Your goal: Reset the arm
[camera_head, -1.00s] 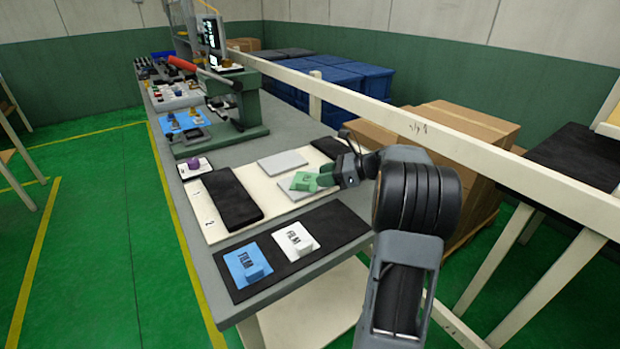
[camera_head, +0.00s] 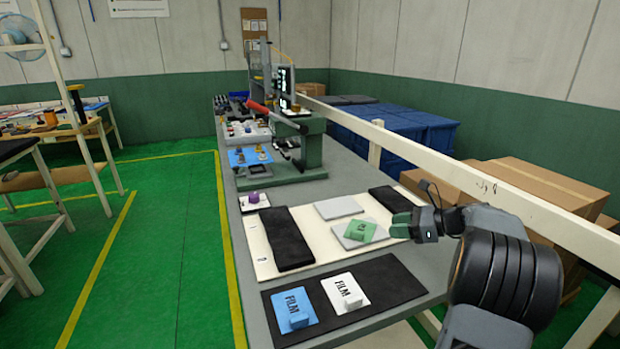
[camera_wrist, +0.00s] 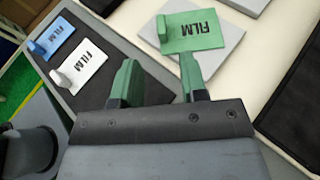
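My gripper (camera_head: 400,224) is held beside a green film clip (camera_head: 362,231), to its right in the head view. In the wrist view my gripper (camera_wrist: 157,80) has its two green fingers spread apart with nothing between them. The green clip (camera_wrist: 195,32) lies on a light grey pad (camera_wrist: 228,50), just beyond the fingertips. A white film clip (camera_head: 345,293) and a blue film clip (camera_head: 294,310) lie on the black mat (camera_head: 398,283) at the near end of the bench.
A black pad (camera_head: 286,238) and another grey pad (camera_head: 338,207) lie on the cream board (camera_head: 322,246). A green press (camera_head: 312,150) stands farther back. A cream rail (camera_head: 450,172) runs along the bench's right side, with cardboard boxes (camera_head: 545,190) behind.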

